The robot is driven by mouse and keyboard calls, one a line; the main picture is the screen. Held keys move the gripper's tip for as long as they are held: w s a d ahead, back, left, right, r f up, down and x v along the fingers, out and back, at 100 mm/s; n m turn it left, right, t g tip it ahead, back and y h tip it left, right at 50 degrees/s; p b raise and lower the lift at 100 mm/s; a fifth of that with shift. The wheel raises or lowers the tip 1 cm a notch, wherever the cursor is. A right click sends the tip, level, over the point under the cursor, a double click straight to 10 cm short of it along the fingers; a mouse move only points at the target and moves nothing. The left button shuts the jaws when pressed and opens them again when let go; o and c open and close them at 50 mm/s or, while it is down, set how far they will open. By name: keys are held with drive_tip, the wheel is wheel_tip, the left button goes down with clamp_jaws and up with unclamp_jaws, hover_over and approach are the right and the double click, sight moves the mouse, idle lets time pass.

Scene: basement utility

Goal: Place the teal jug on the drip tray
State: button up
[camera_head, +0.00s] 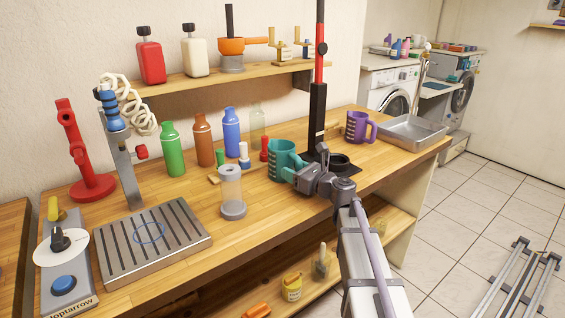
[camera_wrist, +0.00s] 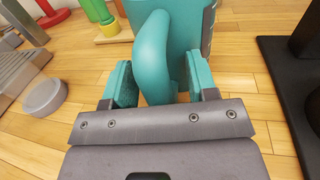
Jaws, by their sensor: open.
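The teal jug (camera_head: 281,158) stands upright on the wooden bench, left of the black stand. In the wrist view its curved handle (camera_wrist: 153,55) points toward me, with the jug body (camera_wrist: 188,22) behind it. My gripper (camera_head: 294,176) is at the handle side of the jug. In the wrist view my gripper (camera_wrist: 160,84) is open, with one teal-padded finger on each side of the handle and visible space beside it. The drip tray (camera_head: 118,262), a slotted grey metal plate with a blue ring marked on it, lies at the bench's left front, empty.
Several coloured bottles (camera_head: 203,142) line the back. A black-based stand with a red and black post (camera_head: 318,110), a purple mug (camera_head: 357,127) and a metal basin (camera_head: 402,138) are on the right.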

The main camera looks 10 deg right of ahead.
drive_tip(key=shift+s, duration=0.1)
clamp_jaws()
idle(0.3)
